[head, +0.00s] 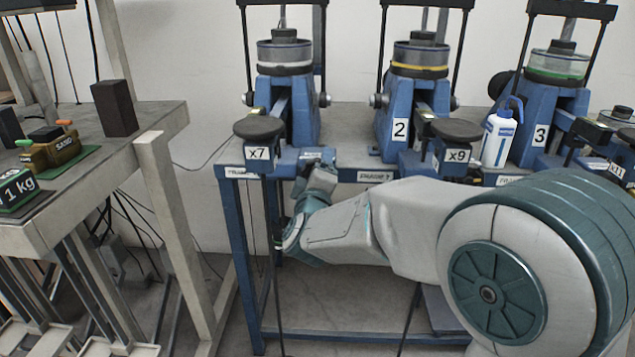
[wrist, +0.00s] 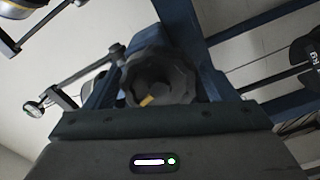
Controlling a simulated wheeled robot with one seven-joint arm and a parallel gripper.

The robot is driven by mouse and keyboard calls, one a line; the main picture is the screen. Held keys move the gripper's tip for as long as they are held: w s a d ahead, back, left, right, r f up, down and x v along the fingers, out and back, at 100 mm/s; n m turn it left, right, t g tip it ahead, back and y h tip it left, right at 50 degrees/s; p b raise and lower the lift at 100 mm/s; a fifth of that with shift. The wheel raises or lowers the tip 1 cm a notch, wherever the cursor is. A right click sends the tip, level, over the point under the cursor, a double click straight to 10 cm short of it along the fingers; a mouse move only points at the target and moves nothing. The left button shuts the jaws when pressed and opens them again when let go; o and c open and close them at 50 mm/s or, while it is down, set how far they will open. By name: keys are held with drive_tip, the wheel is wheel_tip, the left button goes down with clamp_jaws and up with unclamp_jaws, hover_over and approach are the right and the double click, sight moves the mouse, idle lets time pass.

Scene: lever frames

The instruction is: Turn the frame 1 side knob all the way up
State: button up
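Frame 1 (head: 304,120) is the leftmost blue press, with an x7 tag at its front. My gripper (head: 318,160) is at the frame's front edge, to the right of the x7 tag, partly hidden by my own arm. In the wrist view a dark, many-sided knob (wrist: 160,75) with a yellow mark faces the camera, just beyond the dark gripper body. The knob sits between dark shapes on either side. I cannot tell whether the fingers touch it. The knob cannot be made out in the head view.
Frame 2 (head: 399,128) and frame 3 (head: 540,135) stand to the right on the same blue bench. A white bottle (head: 497,138) stands between them. A grey table (head: 85,180) with weights is at the left, with a floor gap before the bench.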

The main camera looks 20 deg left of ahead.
drive_tip(key=v, duration=0.6)
drive_tip(key=shift+p, duration=0.45)
